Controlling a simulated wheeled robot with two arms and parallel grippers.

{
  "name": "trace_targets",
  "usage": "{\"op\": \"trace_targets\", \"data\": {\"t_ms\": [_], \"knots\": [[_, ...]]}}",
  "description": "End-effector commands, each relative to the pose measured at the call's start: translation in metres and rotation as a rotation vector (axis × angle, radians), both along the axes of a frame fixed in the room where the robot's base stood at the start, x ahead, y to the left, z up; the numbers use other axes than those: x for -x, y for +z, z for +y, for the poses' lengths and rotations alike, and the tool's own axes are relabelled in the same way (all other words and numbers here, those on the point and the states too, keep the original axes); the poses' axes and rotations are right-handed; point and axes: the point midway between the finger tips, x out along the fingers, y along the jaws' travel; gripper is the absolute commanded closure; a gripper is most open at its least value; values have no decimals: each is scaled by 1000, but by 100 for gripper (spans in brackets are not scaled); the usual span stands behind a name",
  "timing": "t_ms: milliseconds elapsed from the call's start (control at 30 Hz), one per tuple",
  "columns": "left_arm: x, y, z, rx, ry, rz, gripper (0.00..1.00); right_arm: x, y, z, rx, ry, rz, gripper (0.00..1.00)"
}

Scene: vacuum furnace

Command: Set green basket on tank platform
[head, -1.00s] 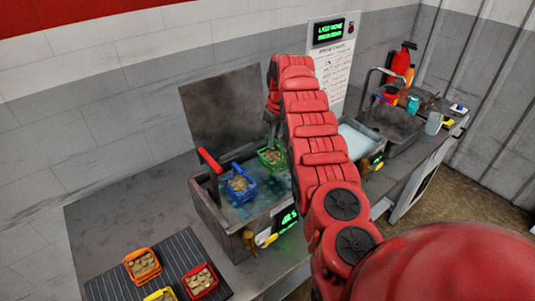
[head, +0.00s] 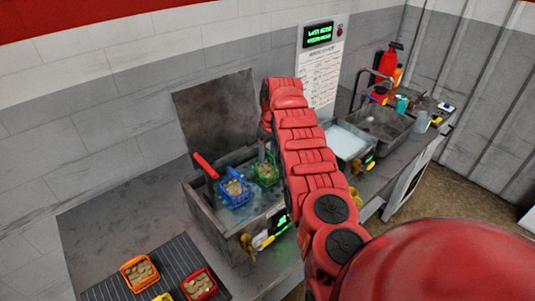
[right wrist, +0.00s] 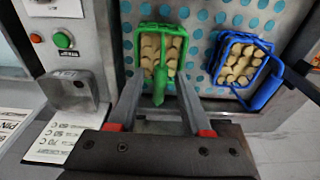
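The green basket (head: 266,173), filled with tan round pieces, is in the left tank (head: 215,235) on its blue-dotted platform (right wrist: 200,62). It stands to the right of the blue basket (head: 234,190). In the right wrist view the green basket (right wrist: 160,52) is just ahead of my right gripper (right wrist: 158,88). In the head view my right gripper (head: 265,147) is above the green basket, partly hidden by my arm. My left gripper is not in view.
Orange (head: 139,271), red (head: 199,284) and yellow baskets stand on a ribbed dark mat (head: 172,262) at front left. The tank's red handle (head: 205,166) rises near the blue basket (right wrist: 240,65). A second tank (head: 345,142) and a sink (head: 385,125) lie right.

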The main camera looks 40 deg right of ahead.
Motion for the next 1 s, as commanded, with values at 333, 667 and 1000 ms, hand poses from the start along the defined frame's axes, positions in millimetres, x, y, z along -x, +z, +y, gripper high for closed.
{"op": "trace_targets", "data": {"t_ms": [333, 667, 1000], "knots": [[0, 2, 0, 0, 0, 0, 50, 0, 4, 0, 0, 0, 0, 52], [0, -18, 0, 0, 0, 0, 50, 6, 58, -2, 1, 0, -2, 52], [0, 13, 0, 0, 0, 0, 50, 13, 122, -4, 0, -1, 0, 52]]}}
